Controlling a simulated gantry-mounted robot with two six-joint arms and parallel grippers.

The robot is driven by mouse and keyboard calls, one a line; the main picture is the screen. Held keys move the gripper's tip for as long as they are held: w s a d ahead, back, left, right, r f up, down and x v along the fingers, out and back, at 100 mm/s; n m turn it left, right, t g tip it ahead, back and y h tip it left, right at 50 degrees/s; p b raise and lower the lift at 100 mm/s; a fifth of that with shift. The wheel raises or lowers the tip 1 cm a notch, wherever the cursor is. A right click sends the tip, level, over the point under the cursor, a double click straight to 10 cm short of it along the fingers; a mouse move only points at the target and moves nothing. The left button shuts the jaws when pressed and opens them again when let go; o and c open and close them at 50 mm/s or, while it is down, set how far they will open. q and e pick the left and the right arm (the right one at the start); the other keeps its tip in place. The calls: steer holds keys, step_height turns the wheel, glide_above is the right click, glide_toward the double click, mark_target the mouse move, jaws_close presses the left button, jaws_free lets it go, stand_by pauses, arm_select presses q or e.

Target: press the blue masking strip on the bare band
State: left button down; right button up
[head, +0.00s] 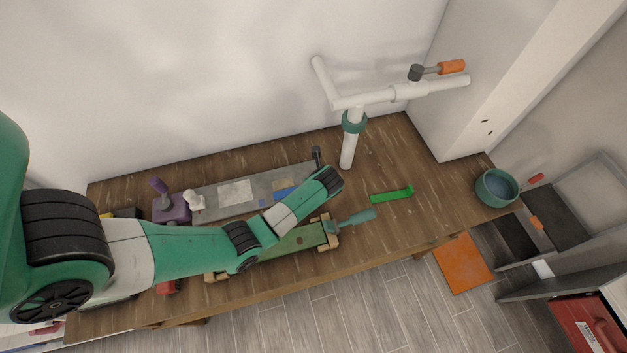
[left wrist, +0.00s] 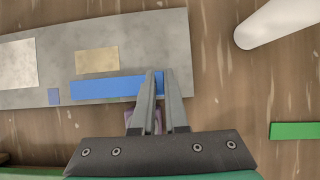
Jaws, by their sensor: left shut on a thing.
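The grey panel (head: 215,203) lies along the back of the wooden bench, and it fills the upper left of the left wrist view (left wrist: 30,98). The long blue strip (left wrist: 105,87) lies along the panel's near edge, below the tan patch. My left gripper (left wrist: 160,76) is shut on the strip's right end, with its fingertips at the panel. Which patch is the bare band, I cannot tell. In the head view my wrist hides the fingers. My right gripper is out of view.
A white pipe stand (head: 348,150) rises right of the panel. A green piece (head: 392,194) lies on the bench. A teal-handled tool (head: 350,220) rests in front of the panel. A purple item (head: 171,208) stands at left. The right bench holds a teal bowl (head: 496,188).

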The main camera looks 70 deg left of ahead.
arm_select(q)
steer(key=shift+f, duration=0.2)
stand_by(0.4)
steer(key=c, duration=0.9)
jaws_free()
steer(key=shift+o, duration=0.2)
steer(key=p+v, duration=0.1)
steer(key=v, duration=1)
steer(key=shift+r, duration=0.35)
steer(key=shift+d, duration=0.1)
